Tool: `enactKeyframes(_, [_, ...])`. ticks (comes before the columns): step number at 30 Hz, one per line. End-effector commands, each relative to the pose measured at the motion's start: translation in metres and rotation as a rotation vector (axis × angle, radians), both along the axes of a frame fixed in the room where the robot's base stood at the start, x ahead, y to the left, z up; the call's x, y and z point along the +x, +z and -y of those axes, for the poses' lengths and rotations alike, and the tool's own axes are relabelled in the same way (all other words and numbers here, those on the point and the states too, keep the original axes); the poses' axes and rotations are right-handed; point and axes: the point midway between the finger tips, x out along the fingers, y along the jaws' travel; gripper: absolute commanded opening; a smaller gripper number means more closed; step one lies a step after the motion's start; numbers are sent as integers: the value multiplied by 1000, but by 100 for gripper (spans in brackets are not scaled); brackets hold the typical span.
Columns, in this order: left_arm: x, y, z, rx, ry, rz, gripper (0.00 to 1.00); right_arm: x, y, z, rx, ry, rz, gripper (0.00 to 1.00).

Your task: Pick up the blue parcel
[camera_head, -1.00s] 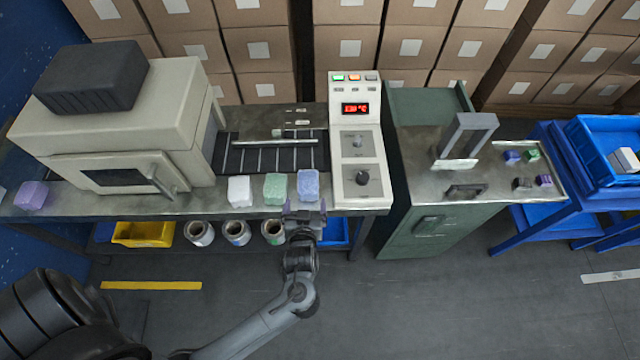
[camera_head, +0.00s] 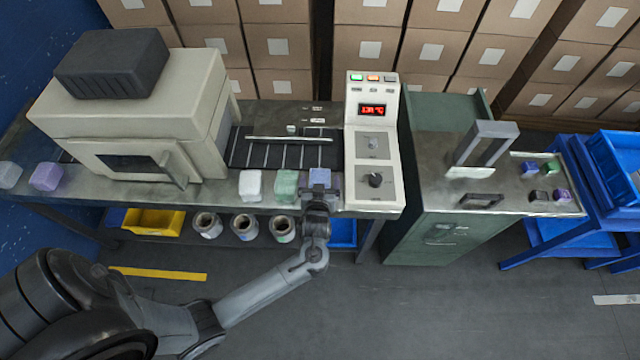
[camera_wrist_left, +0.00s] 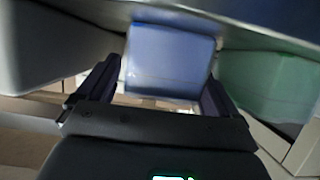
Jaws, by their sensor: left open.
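The blue parcel (camera_head: 322,176) stands on the front of the metal bench, the rightmost of a row with a white parcel (camera_head: 250,184) and a green parcel (camera_head: 286,182). My left gripper (camera_head: 319,192) is at its front side, partly covering it. In the left wrist view the blue parcel (camera_wrist_left: 168,58) lies between the open fingers of my left gripper (camera_wrist_left: 160,78), with a finger on each side. I cannot tell whether the fingers touch it. The green parcel (camera_wrist_left: 262,82) is close beside the right-hand finger there. My right gripper is not in view.
A control panel (camera_head: 373,150) stands just right of the blue parcel. A cream machine (camera_head: 130,105) is at the left, with a purple parcel (camera_head: 46,177) near it. A green cabinet (camera_head: 435,235) is further right. Several pots and a yellow bin (camera_head: 153,222) sit under the bench.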

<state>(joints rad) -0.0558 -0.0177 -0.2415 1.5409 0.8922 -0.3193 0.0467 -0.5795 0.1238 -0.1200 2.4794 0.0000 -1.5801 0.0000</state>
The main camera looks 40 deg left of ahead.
Motion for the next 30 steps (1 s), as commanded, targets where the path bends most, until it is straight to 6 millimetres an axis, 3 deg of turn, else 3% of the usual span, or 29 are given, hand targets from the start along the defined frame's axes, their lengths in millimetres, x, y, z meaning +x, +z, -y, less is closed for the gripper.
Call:
enactKeyframes(11, [6, -3, -4, -1, -1, -1, 92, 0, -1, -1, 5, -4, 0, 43])
enactKeyframes(23, [5, -3, -4, -1, -1, -1, 31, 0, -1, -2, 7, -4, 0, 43])
enactKeyframes(30, [6, -2, -4, 0, -1, 2, 30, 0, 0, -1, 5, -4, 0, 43])
